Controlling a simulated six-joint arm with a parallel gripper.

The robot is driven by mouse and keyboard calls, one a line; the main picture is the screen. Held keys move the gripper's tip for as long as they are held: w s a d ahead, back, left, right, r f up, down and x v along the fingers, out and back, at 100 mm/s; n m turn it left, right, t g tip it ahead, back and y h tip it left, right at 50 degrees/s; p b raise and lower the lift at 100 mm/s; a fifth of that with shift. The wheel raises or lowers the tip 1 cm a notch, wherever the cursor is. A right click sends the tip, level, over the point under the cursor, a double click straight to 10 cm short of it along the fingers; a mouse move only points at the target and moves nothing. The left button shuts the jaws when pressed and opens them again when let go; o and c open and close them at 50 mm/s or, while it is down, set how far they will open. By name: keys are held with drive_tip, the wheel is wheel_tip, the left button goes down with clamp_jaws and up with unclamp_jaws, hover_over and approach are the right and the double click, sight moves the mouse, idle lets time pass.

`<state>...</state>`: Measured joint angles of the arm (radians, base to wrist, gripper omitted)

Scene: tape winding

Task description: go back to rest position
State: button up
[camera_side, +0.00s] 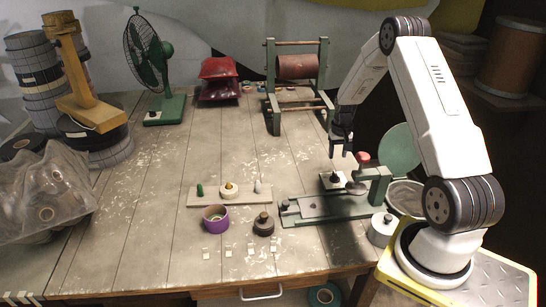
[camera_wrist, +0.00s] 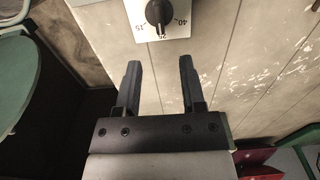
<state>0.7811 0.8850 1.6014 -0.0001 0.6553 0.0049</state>
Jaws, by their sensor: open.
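My gripper (camera_side: 341,150) hangs in the air above the right part of the table, pointing down, near the green winding stand (camera_side: 330,208). In the wrist view my gripper (camera_wrist: 160,68) has its two dark fingers apart with nothing between them. A white plate with a black knob and numbers (camera_wrist: 158,16) lies beyond the fingertips in the wrist view. The same dial plate (camera_side: 333,180) seems to sit just below my gripper in the side view, apart from the fingers.
A wooden board with several small pieces (camera_side: 229,194), a purple ring (camera_side: 215,219) and a dark knobbed weight (camera_side: 263,225) stand at the front middle. A green disc (camera_side: 400,150) stands right of my gripper. A green frame with a roller (camera_side: 298,75) stands behind. The table's left middle is clear.

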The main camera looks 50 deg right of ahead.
drive_tip(key=w+a+r+n, duration=0.1)
drive_tip(key=a+r, duration=0.2)
drive_tip(key=a, duration=0.3)
drive_tip(key=w+a+r+n+t, duration=0.1)
drive_tip(key=a+r+n, duration=0.15)
drive_tip(key=a, duration=0.35)
drive_tip(key=w+a+r+n, duration=0.1)
drive_tip(key=a+r, duration=0.2)
drive_tip(key=a, duration=0.3)
drive_tip(key=s+a+r+n, duration=0.2)
drive_tip(key=s+a, duration=0.3)
drive_tip(key=a, duration=0.3)
drive_tip(key=s+a+r+n+t, duration=0.1)
drive_tip(key=s+a+r+n, duration=0.1)
drive_tip(key=s+a, duration=0.3)
drive_tip(key=a, duration=0.4)
drive_tip(key=shift+t, duration=0.3)
